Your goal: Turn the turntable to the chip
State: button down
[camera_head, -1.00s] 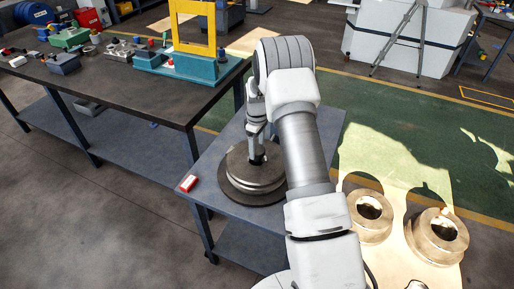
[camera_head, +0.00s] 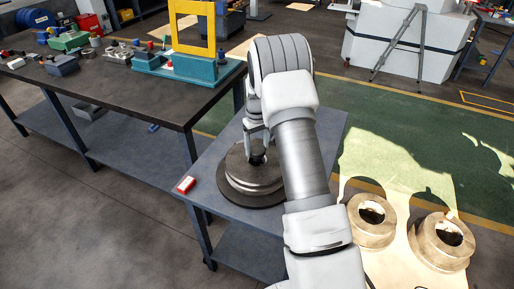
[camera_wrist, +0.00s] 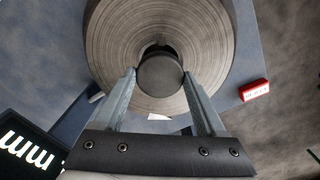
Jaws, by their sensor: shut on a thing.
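The turntable (camera_head: 234,196) is a dark round plate on the small blue-grey table. A stepped metal disc (camera_head: 238,178) sits on it, and its ringed top (camera_wrist: 115,55) fills the upper middle of the wrist view. A dark round knob (camera_wrist: 160,74) stands at the disc's centre. My gripper (camera_head: 257,152) is over the disc's centre, its two fingers on either side of the knob and shut on it; the knob shows between the fingertips in the wrist view. A small red block with a white label (camera_head: 186,185), perhaps the chip, lies on the table left of the turntable; it also shows in the wrist view (camera_wrist: 254,90).
A long dark workbench (camera_head: 110,88) with several tools and a yellow frame (camera_head: 190,28) stands at the left. Two metal rings (camera_head: 372,216) lie at the lower right. The table left of the turntable is clear except for the red block.

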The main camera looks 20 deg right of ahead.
dwell(0.4)
grip_release()
jog(key=shift+r, duration=0.15)
notch_tip(320, 180, up, 17)
dwell(0.4)
jog(key=shift+r, duration=0.1)
